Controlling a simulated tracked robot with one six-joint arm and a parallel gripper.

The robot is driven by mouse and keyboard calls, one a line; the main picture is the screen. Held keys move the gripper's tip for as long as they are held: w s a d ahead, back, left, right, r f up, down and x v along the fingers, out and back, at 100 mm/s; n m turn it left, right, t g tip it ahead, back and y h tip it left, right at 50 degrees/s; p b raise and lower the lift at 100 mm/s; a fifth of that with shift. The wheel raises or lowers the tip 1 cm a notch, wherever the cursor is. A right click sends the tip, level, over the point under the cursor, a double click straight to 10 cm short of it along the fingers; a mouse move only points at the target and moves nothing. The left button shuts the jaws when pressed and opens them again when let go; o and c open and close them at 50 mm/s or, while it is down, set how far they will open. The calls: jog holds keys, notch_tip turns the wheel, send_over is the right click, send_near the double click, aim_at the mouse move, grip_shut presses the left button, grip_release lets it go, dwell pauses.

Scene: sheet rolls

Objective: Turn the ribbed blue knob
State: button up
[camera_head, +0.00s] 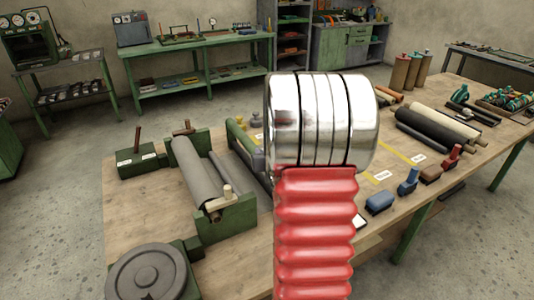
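A ribbed blue knob cannot be made out for sure. Two small blue things stand on the wooden table, right of the middle: a blue block (380,202) and a blue piece with a raised top (408,182). They are too small to tell whether either is ribbed. A red ribbed sleeve with a banded shiny metal cylinder on top, probably part of my own arm, fills the middle and hides part of the table behind it. My gripper's fingers are not in view.
A green-framed roller machine (228,222) stands left on the wooden table (140,215). A grey disc (147,274) is at the lower left. Dark and pale rolls (432,130) lie at the right. Green workbenches line the back.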

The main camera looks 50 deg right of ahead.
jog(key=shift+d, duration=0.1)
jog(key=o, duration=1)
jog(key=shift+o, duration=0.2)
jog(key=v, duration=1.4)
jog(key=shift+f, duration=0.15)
